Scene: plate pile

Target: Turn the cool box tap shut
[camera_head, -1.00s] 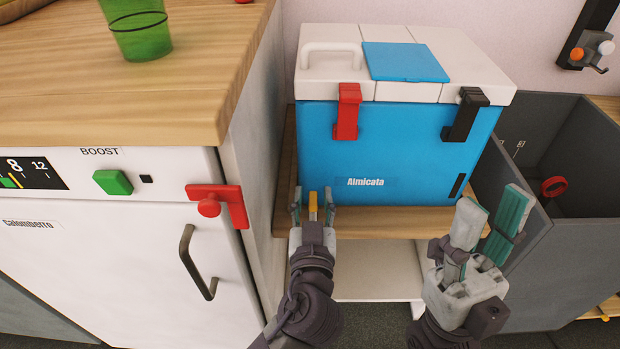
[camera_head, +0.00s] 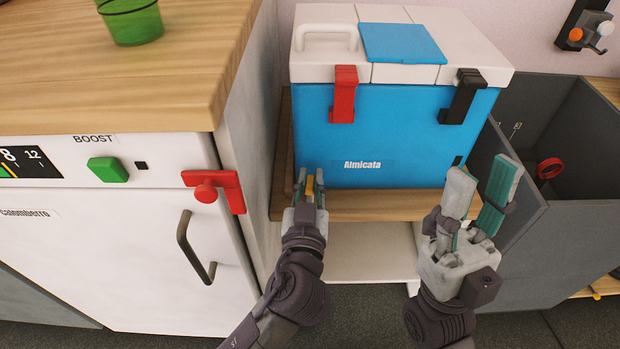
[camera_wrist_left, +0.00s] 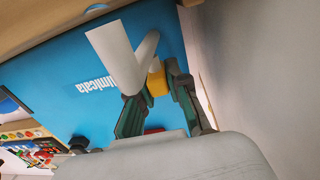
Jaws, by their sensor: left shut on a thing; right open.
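The cool box (camera_head: 400,145) is blue with a white lid, which is down, and stands on a wooden shelf. Its yellow tap handle (camera_head: 310,186) is low on the front, near the left corner. My left gripper (camera_head: 309,178) is shut on this handle, with a finger on each side. In the left wrist view the handle (camera_wrist_left: 157,82) sits between the fingers, beside the white tap spout (camera_wrist_left: 117,58). The fingers hide part of the tap, so I cannot tell how far it is turned. My right gripper (camera_head: 482,190) is open and empty, in front of the box's right side.
A white appliance (camera_head: 110,250) with a dark handle and a red latch (camera_head: 215,190) stands at left, under a wooden counter (camera_head: 130,85). A grey open bin (camera_head: 560,235) is close behind my right gripper. The wooden shelf (camera_head: 365,205) juts out below the box.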

